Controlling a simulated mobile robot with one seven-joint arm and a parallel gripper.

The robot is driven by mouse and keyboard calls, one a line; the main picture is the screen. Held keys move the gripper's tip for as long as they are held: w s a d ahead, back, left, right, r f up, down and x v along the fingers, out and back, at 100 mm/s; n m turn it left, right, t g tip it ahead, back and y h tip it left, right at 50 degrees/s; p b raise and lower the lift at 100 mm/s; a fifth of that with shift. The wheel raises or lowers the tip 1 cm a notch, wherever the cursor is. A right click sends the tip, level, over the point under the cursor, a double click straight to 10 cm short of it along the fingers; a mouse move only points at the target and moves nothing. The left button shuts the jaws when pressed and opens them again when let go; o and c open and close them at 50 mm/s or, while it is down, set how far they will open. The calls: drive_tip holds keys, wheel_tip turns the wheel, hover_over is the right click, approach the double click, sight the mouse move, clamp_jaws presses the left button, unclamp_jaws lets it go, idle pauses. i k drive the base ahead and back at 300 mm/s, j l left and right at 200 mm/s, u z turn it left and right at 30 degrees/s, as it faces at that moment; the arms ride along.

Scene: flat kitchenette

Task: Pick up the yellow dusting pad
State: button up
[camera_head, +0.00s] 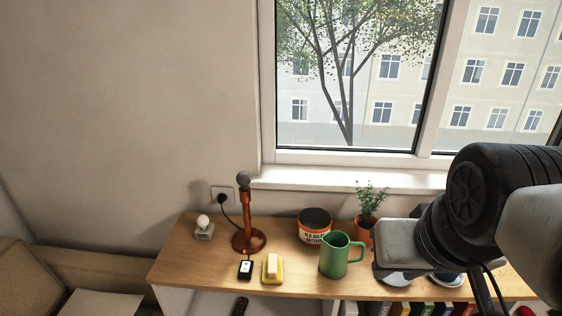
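The yellow dusting pad (272,270) lies on the wooden shelf top near its front edge, left of the middle. It looks like a yellow base with a paler tan block on top. My gripper (399,262) hangs over the right part of the shelf, right of the green pitcher and well to the right of the pad. I see its grey housing from above and behind; its fingers cannot be made out, so whether it is open is unclear. The pad is unobstructed in this view.
A green pitcher (340,256) stands right of the pad, a small black device (245,270) left of it. Behind are a brown microphone-like stand (248,240) and a labelled tin (314,226). A potted plant (367,215) stands near my gripper.

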sight(272, 265)
drive_tip(key=i+j+u, duration=0.1)
drive_tip(key=u, duration=0.15)
drive_tip(key=i+j+u, duration=0.25)
drive_tip(key=k, duration=0.35)
drive_tip(key=k+z, duration=0.2)
drive_tip(key=z, duration=0.2)
drive_tip(key=k+z, duration=0.2)
drive_tip(key=z, duration=0.2)
drive_tip(key=j+z, duration=0.25)
drive_tip(key=z, duration=0.2)
drive_tip(key=i+j+z, duration=0.1)
drive_tip(key=j+z, duration=0.3)
drive_tip(key=i, duration=0.4)
drive_tip(key=u, duration=1.65)
drive_tip(key=i, duration=0.05)
